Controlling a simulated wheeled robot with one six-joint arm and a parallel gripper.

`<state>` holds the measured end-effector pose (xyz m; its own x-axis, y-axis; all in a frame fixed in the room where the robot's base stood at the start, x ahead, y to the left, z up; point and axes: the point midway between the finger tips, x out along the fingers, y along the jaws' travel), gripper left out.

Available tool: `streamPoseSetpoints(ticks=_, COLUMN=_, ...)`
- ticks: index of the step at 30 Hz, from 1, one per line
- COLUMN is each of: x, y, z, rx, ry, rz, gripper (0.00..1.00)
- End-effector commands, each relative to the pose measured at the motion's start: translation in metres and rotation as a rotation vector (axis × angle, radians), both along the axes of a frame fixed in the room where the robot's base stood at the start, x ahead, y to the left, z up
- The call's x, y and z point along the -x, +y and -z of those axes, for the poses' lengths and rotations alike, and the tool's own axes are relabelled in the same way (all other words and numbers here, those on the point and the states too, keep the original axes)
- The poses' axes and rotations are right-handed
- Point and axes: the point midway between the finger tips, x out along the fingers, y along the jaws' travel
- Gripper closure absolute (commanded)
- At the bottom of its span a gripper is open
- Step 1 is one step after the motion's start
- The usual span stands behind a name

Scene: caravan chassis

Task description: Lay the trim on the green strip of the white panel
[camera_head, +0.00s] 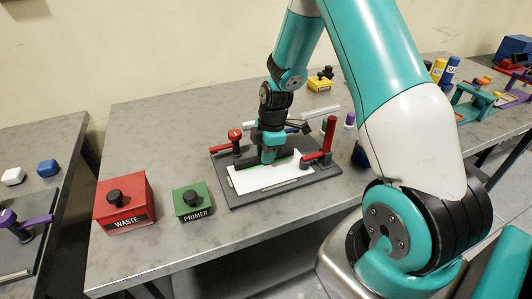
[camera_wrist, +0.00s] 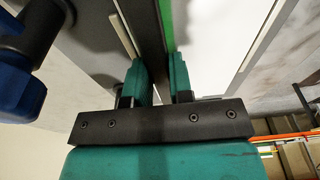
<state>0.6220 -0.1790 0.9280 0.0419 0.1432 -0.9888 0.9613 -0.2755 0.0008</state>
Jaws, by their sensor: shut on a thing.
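The white panel (camera_head: 275,178) lies flat on a dark grey fixture plate (camera_head: 232,201). The green strip (camera_head: 243,164) runs along its back edge; it also shows in the wrist view (camera_wrist: 167,22), beside the white panel (camera_wrist: 205,45). My gripper (camera_head: 267,160) points down over that back edge. In the wrist view, my gripper (camera_wrist: 160,80) is shut on a long dark trim (camera_wrist: 149,35), which runs away between the fingers beside the green strip. I cannot tell whether the trim touches the panel. My fingers hide part of the strip.
A red-knobbed clamp (camera_head: 235,136) and an upright red-handled clamp (camera_head: 329,138) flank the panel. The red WASTE box (camera_head: 124,204) and green PRIMER box (camera_head: 193,202) stand at left. A yellow box (camera_head: 320,82) stands behind. The table's left back is clear.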

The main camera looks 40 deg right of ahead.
Motion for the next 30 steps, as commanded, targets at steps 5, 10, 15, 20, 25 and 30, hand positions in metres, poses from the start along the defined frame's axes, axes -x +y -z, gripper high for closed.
streamPoseSetpoints(ticks=5, x=0.000, y=0.000, z=0.002, rx=0.000, ry=0.000, rz=0.000, gripper=0.54)
streamPoseSetpoints(ticks=10, x=0.000, y=0.000, z=0.002, rx=0.000, ry=0.000, rz=0.000, gripper=0.54)
streamPoseSetpoints(ticks=15, x=0.000, y=0.000, z=-0.004, rx=0.000, ry=-0.001, rz=0.000, gripper=0.54)
streamPoseSetpoints(ticks=20, x=0.000, y=-0.004, z=-0.027, rx=0.002, ry=-0.006, rz=0.001, gripper=0.54)
streamPoseSetpoints(ticks=25, x=0.002, y=-0.010, z=-0.065, rx=0.003, ry=-0.006, rz=0.002, gripper=0.54)
streamPoseSetpoints(ticks=30, x=0.004, y=-0.014, z=-0.098, rx=0.001, ry=-0.004, rz=0.001, gripper=0.54)
